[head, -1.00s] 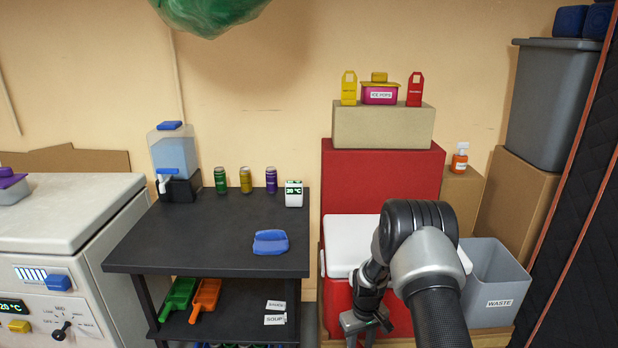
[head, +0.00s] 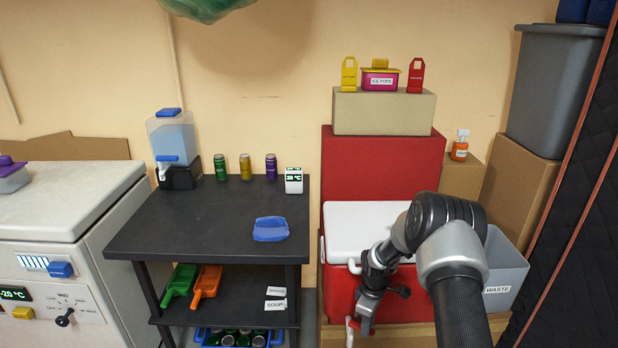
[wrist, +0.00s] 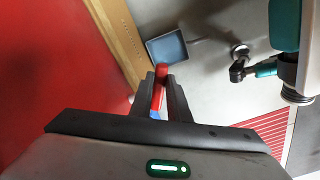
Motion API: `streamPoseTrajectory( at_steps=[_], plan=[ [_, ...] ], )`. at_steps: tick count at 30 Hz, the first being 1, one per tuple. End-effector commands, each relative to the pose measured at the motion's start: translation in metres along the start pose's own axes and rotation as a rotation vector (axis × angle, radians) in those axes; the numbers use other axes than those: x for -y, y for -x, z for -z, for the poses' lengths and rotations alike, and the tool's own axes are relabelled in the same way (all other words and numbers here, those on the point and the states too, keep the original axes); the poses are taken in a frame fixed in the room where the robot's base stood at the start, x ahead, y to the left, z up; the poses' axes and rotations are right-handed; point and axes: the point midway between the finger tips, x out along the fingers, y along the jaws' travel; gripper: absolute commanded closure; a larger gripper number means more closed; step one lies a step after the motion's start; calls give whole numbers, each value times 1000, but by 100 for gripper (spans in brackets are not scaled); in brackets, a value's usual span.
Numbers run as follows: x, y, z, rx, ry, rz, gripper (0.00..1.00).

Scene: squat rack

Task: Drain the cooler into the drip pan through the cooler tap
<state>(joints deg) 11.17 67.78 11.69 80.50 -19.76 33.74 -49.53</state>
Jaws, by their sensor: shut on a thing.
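The cooler (head: 340,285) is a red chest with a white lid, standing on a wooden platform at the right in the head view. Its red wall also fills the left of the wrist view (wrist: 45,70). The cooler tap shows as a red lever (wrist: 161,74) between my fingers in the wrist view; the rest of it is mostly hidden. My gripper (wrist: 160,92) is shut on this red lever, in front of the cooler. The drip pan (wrist: 168,47) is a dark, shallow square tray on the floor, beyond my fingertips, and looks empty.
A grey waste bin (head: 505,275) stands right of the cooler. A black table (head: 200,225) to the left holds a water dispenser (head: 172,145), cans and a blue item. The platform's wooden edge (wrist: 118,40) runs beside the pan. The floor around the pan looks mostly clear.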

Motion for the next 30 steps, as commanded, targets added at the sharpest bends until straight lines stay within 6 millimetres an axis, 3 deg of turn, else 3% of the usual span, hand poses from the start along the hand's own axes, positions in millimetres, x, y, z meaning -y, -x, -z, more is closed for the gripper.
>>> streamPoseTrajectory(
  at_steps=[3,4,7,17,30],
  plan=[
    [0,0,1,-1,-3,-1,100],
    [0,0,1,-1,-3,-1,81],
    [0,0,1,-1,-4,-1,66],
    [0,2,0,0,-6,-1,66],
    [1,36,0,0,-7,0,66]
  ],
)
